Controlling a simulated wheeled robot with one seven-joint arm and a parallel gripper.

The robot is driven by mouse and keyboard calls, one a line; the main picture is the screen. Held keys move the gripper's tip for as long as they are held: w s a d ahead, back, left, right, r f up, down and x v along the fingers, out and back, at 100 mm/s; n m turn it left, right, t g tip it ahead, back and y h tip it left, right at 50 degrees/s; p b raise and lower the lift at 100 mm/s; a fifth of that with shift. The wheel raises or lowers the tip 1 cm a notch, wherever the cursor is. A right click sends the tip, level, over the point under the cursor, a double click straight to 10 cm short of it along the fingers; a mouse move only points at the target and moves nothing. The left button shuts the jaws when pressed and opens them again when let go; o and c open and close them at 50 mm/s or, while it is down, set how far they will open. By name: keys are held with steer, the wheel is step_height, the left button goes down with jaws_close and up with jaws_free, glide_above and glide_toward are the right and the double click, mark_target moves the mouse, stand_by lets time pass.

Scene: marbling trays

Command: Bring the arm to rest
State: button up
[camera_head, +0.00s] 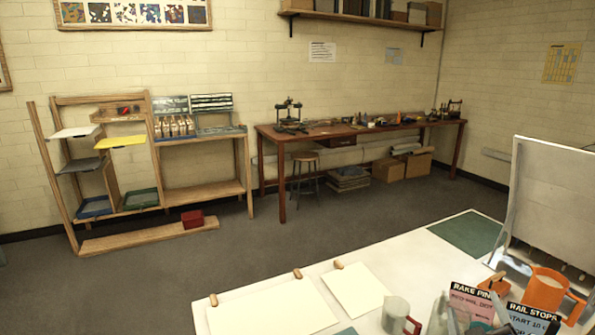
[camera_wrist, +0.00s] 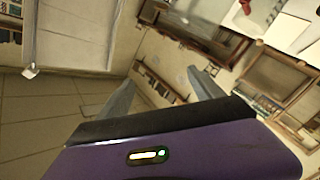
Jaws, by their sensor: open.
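My gripper (camera_wrist: 162,84) shows in the wrist view, with its two grey fingers spread apart and nothing visible between them. The purple and black body of my gripper fills the bottom of that view. The wrist view is strongly tilted, and furniture appears beyond the fingers at some distance. My arm cannot be made out in the head view.
A wooden shelf rack (camera_head: 203,192) and brown workbench (camera_head: 360,130) line the back wall. The grey floor between is mostly clear.

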steer(key=s+a+f+m+y, duration=0.1)
steer(key=s+a+y, duration=0.1)
steer(key=s+a, duration=0.5)
steer(key=s+a+f+m+y, duration=0.1)
steer(key=s+a+y, duration=0.2)
steer(key=s, duration=1.7)
steer(key=s+a+f+m+g+y, duration=0.1)
steer(key=s+a+f+y, duration=0.1)
steer(key=s+a, duration=0.9)
steer(key=shift+s, duration=1.25)
steer(key=shift+f, duration=0.1)
